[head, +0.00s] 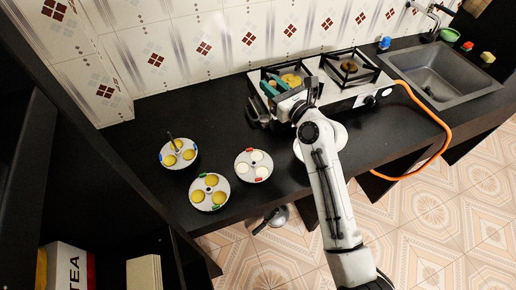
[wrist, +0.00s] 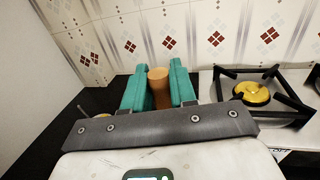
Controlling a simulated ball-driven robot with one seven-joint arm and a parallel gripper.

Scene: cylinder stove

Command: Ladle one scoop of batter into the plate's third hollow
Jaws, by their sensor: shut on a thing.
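My gripper (head: 271,88) is at the left side of the stove, and its teal fingers are shut on an upright brown-orange cylinder (wrist: 160,88), which looks like a handle. Its lower end is hidden by the gripper, so I cannot see a ladle bowl. Three round grey plates with hollows lie on the counter. The left plate (head: 166,147) has yellow-filled hollows, blue marks and a thin post. The front plate (head: 209,199) has yellow hollows and green marks. The right plate (head: 241,164) has pale hollows and red marks; they look empty. A metal vessel (head: 256,112) stands left of the stove.
The stove (head: 331,89) has two burners; a yellow burner cap (wrist: 252,92) shows in the wrist view. An orange hose (head: 447,138) curves over the counter's front edge. A sink (head: 440,75) is at the right. Black counter between plates and stove is clear. A tiled wall stands behind.

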